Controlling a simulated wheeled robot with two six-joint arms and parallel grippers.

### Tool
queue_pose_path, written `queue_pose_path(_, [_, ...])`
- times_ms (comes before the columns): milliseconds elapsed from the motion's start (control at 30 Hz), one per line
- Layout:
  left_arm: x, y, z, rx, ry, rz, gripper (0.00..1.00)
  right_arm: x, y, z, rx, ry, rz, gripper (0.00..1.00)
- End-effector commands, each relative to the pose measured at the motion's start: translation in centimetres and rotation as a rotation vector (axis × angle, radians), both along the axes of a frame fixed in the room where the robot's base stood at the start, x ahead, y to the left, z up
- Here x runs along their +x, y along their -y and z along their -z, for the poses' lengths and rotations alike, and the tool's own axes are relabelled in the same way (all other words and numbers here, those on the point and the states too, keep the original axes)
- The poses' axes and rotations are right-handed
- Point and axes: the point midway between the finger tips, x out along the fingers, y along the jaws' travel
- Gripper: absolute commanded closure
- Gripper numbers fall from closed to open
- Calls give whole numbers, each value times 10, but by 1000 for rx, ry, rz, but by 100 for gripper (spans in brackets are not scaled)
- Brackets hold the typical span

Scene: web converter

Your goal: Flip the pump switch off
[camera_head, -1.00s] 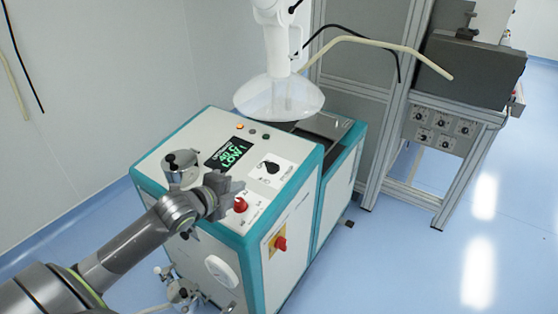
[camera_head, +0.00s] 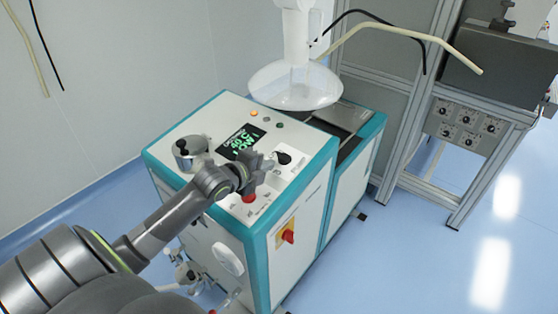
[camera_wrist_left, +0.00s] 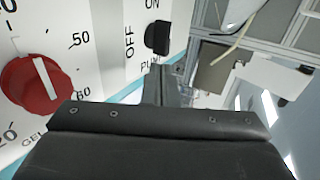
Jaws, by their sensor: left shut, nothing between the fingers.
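The pump switch (camera_head: 284,158) is a small black knob on the white top panel of the teal-edged machine. In the left wrist view the switch (camera_wrist_left: 158,38) stands beside the printed words ON and OFF, with partly hidden lettering below it. I cannot tell clearly which word it points to. My left gripper (camera_head: 264,166) is shut and empty just left of the switch in the head view. In the left wrist view its fingers (camera_wrist_left: 160,84) are just below the switch, and I cannot tell whether they touch it. My right gripper is not in view.
A red dial (camera_head: 249,197) is close below the gripper; it also shows in the left wrist view (camera_wrist_left: 33,85). A green-lit display (camera_head: 241,142) and a metal cap (camera_head: 190,150) are on the panel. A clear hood (camera_head: 295,85) hangs behind. A red-handled switch (camera_head: 288,236) is on the front.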

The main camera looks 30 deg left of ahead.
Motion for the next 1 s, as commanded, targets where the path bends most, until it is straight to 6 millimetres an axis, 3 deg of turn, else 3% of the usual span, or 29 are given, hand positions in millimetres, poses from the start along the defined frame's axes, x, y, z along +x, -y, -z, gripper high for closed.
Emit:
queue_pose_path(200, [32,4,12,-4,0,-1,100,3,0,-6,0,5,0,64])
queue_pose_path(400, [49,4,20,-2,0,0,100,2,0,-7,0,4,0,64])
queue_pose_path(1000, [54,7,22,-3,0,-4,100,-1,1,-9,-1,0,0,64])
